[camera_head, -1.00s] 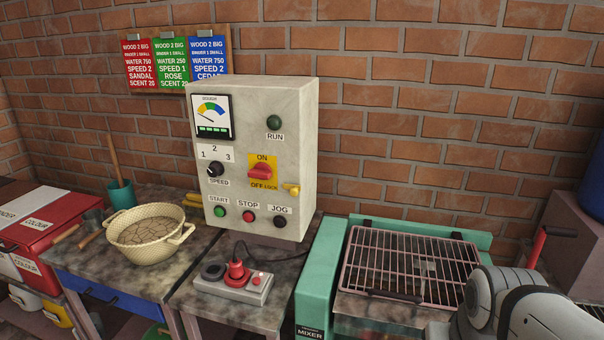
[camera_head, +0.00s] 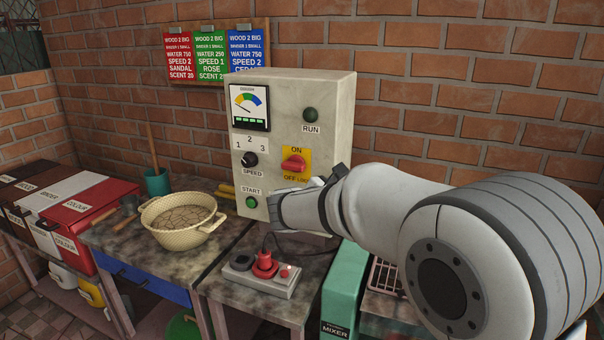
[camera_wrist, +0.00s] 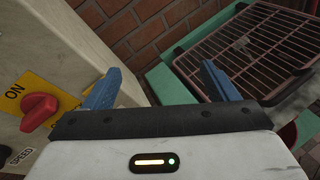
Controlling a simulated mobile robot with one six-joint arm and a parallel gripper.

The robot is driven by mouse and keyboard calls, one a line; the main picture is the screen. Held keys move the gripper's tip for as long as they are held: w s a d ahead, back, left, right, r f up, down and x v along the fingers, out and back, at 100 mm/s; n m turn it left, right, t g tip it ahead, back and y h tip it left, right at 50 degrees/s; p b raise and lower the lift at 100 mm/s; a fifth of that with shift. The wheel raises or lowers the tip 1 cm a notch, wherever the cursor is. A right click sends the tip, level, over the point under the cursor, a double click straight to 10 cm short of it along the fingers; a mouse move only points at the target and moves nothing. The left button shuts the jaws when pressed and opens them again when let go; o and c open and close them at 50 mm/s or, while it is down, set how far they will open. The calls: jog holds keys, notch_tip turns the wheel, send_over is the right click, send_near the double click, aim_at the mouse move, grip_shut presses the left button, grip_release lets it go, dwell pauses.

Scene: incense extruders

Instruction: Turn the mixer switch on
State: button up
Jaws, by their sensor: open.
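The control box (camera_head: 330,103) stands against the brick wall. Its red rotary switch (camera_head: 294,163) sits on a yellow plate marked ON above and OFF below, and the red handle lies roughly crosswise. The switch also shows at the left of the wrist view (camera_wrist: 38,111). My gripper (camera_wrist: 157,80) is open, with two blue fingers apart and nothing between them. It is to the right of the switch and apart from it. In the head view my arm covers the box's lower right, hiding the stop and jog buttons and the yellow lock part.
The teal mixer (camera_head: 346,283) with its grille (camera_wrist: 250,45) stands right of the box, partly behind my arm. A grey socket block with a red plug (camera_head: 264,264) lies before the box. A cream colander (camera_head: 182,217) stands left. The brick wall closes the back.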

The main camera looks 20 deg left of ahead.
aim_at(292, 168)
jog(key=a+r+n+t+y, duration=0.1)
jog(key=a+n+t+y, duration=0.55)
jog(key=a, duration=1.05)
jog(key=shift+n+g+h, duration=0.75)
jog(key=shift+g+h, duration=0.2)
jog(key=w+p, duration=0.1)
jog(key=w, duration=0.6)
jog(key=shift+w, duration=0.25)
jog(key=shift+c, duration=0.2)
jog(key=shift+d, duration=0.15)
jog(key=c, duration=1)
jog(key=shift+o, duration=0.2)
